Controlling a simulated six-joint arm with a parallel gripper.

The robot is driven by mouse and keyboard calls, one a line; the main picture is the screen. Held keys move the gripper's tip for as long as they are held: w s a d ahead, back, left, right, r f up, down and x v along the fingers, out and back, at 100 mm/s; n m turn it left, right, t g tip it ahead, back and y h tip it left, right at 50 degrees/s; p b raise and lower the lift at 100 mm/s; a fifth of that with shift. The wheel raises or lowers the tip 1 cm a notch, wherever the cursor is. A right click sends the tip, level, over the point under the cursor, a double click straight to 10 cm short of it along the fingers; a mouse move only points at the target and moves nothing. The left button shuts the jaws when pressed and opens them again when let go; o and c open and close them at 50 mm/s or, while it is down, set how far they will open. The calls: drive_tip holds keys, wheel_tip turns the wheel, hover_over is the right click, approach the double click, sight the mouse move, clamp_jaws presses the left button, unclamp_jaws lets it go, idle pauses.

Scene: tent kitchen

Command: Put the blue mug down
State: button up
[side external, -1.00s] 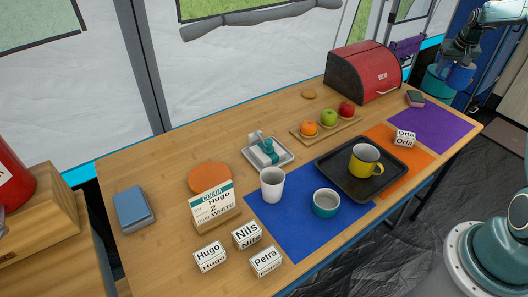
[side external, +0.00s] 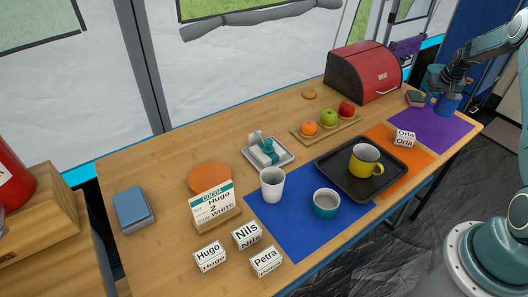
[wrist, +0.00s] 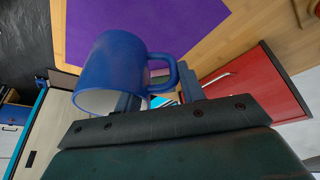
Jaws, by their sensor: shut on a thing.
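The blue mug (side external: 447,104) is at the far right end of the table, upright over the far part of the purple mat (side external: 430,125). I cannot tell whether its base touches the mat. My gripper (side external: 442,88) is shut on the mug at its handle side. In the wrist view the mug (wrist: 112,62) hangs left of centre, its handle between the fingers (wrist: 160,92), with the purple mat (wrist: 150,22) beyond it. The fingertips are partly hidden by the mug and handle.
A red bread bin (side external: 365,75) and a sponge (side external: 415,98) stand left of the mug. An "Orla" name block (side external: 404,138) sits by the purple mat's near-left edge. A yellow mug (side external: 365,158) stands on a black tray (side external: 335,165). The mat's middle is bare.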

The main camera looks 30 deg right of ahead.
drive_tip(key=shift+f, duration=4.1)
drive_tip(key=shift+f, duration=0.15)
drive_tip(key=o, duration=1.3)
drive_tip(key=v, duration=1.2)
drive_tip(key=shift+w, duration=0.1)
